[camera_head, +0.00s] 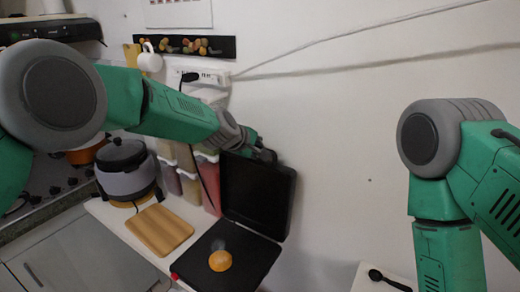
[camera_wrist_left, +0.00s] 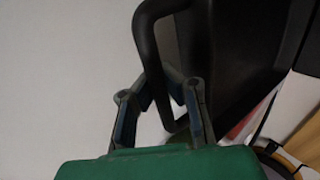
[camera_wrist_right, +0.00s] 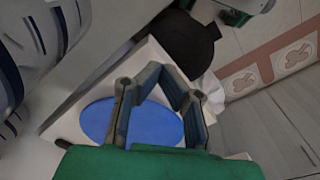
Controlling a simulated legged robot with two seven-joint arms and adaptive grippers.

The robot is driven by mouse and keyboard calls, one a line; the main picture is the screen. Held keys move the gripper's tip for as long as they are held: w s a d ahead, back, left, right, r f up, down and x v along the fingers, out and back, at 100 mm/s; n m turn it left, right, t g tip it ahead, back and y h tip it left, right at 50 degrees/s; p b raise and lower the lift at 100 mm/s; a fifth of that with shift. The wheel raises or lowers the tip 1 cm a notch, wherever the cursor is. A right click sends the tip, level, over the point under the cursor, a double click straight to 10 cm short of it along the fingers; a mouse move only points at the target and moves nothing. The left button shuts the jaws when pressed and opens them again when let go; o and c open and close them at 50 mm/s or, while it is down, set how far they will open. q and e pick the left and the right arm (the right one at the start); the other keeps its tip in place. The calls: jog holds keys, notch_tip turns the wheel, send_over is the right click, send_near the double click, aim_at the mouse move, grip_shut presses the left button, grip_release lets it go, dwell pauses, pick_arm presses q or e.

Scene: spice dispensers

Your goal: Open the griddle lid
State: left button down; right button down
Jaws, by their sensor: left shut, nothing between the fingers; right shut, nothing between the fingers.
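The black griddle stands at the counter's right end with its lid (camera_head: 258,197) raised, near upright and tilted slightly back. Its flat base (camera_head: 252,256) has a round orange food piece (camera_head: 220,261) on it. My left gripper (camera_head: 266,155) is at the lid's top edge, partly hidden by my arm. In the left wrist view my gripper (camera_wrist_left: 174,78) is shut, its fingers beside the black looped handle (camera_wrist_left: 147,50) and overlapping it. I cannot tell whether they touch. The lid (camera_wrist_left: 235,60) is behind. My right gripper (camera_wrist_right: 157,76) is shut and empty; its fingers are outside the head view.
A wooden board (camera_head: 159,229) and a rice cooker (camera_head: 126,172) stand left of the griddle. Spice dispensers (camera_head: 208,180) stand behind, against the wall. A blue round plate (camera_wrist_right: 152,122) lies beneath my right gripper. A black spoon (camera_head: 388,279) lies on the right-hand surface.

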pick_arm(q)
jog(key=c, duration=2.3)
grip_release()
jog(key=shift+w+a+r, duration=0.2)
jog(key=shift+w+r, duration=0.2)
jog(key=shift+r, duration=0.2)
jog(key=o, duration=0.7)
jog(key=shift+o, duration=0.2)
jog(key=shift+s+f, duration=0.2)
jog(key=shift+f, duration=0.05)
pick_arm(e)
jog(key=shift+a, duration=0.1)
pick_arm(q)
jog(key=v, duration=1.1)
jog(key=shift+s+a+r, duration=0.15)
jog(key=shift+s+r, duration=0.05)
jog(key=shift+s, duration=0.1)
pick_arm(e)
jog(key=shift+s+r, duration=0.1)
jog(key=shift+s, duration=0.1)
jog(key=shift+w, duration=0.2)
